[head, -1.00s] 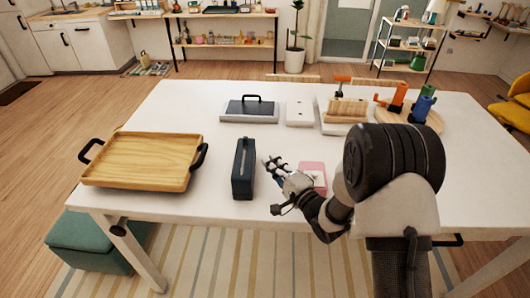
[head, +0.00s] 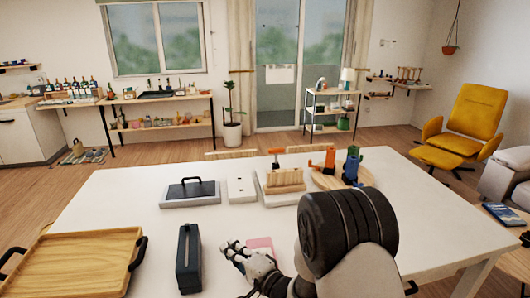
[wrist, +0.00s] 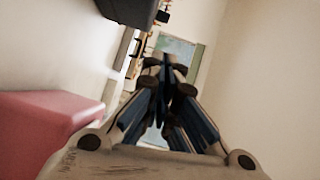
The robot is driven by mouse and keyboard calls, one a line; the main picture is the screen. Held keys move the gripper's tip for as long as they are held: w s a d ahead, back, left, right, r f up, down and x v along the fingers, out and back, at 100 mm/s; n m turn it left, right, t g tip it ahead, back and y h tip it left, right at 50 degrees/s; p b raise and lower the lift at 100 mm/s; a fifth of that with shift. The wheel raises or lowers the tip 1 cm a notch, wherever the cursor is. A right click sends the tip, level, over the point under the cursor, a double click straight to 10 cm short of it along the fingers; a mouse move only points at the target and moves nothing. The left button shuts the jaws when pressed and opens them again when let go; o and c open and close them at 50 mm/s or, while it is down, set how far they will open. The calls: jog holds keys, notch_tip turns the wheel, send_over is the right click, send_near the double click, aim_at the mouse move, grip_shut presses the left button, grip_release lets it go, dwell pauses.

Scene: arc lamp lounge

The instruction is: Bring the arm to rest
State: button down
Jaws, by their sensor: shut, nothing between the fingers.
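My gripper (head: 234,251) is low over the near part of the white table (head: 120,190), between a dark upright box and a pink block. In the wrist view my gripper (wrist: 165,62) points ahead with its fingers together and nothing between them. The dark box (head: 188,262) stands just left of it in the head view. The pink block (head: 262,245) is close on its right, partly hidden by my arm. It also fills the left of the wrist view (wrist: 45,125). I cannot tell whether the gripper touches either.
A wooden tray (head: 75,262) lies at the table's left. Behind are a grey case with a handle (head: 190,194), a white panel (head: 240,190), a wooden rack (head: 284,180) and a round board (head: 330,183) bearing coloured pieces. The table's right side is clear.

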jog(key=d+r+h, duration=0.2)
jog(key=d, duration=0.1)
jog(key=w+d+r+n+h, duration=0.1)
jog(key=d+r+h, duration=0.1)
jog(key=d, duration=0.1)
jog(key=w+d+r+n+h, duration=0.1)
jog(key=d+r, duration=0.2)
jog(key=shift+t+h, duration=0.4)
jog(key=s+d+r+n+g+h, duration=0.1)
jog(key=s+d+r+h, duration=0.45)
jog(key=d, duration=0.45)
jog(key=s+d+r+n+g+h, duration=0.1)
jog(key=s+d+g, duration=0.15)
jog(key=s, duration=0.45)
jog(key=s+d+r+n+g+h, duration=0.1)
jog(key=s+d, duration=0.3)
jog(key=s, duration=0.2)
jog(key=s+f+n+g, duration=0.1)
jog(key=s+n+g, duration=0.1)
jog(key=s, duration=1.4)
jog(key=shift+s+d+f+n+g, duration=0.2)
jog(key=shift+s+d+n+g, duration=0.1)
jog(key=shift+g, duration=0.45)
